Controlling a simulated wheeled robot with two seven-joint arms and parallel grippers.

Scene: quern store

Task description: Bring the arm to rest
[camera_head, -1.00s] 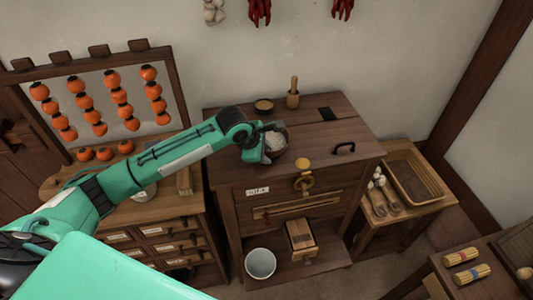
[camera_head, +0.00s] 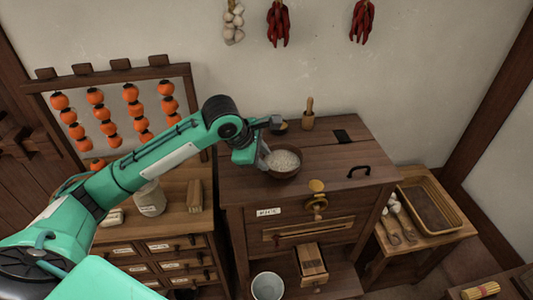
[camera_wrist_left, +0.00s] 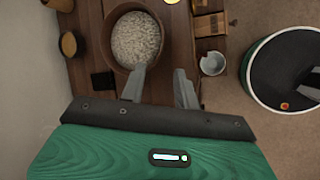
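My left arm comes in from the left, and its gripper (camera_head: 264,152) is at the left side of a brown bowl (camera_head: 283,174) filled with white grains. The bowl stands on top of the wooden cabinet (camera_head: 330,152). In the left wrist view the two grey fingers (camera_wrist_left: 160,72) are apart with nothing held between them. One fingertip overlaps the near rim of the bowl (camera_wrist_left: 108,30) in that view; the other is clear of it. I cannot tell whether they touch. My right gripper is not in view.
A white pot (camera_head: 150,200) stands on the left chest. A low table with a tray (camera_head: 432,206) is at the right. A bucket (camera_head: 267,287) stands below.

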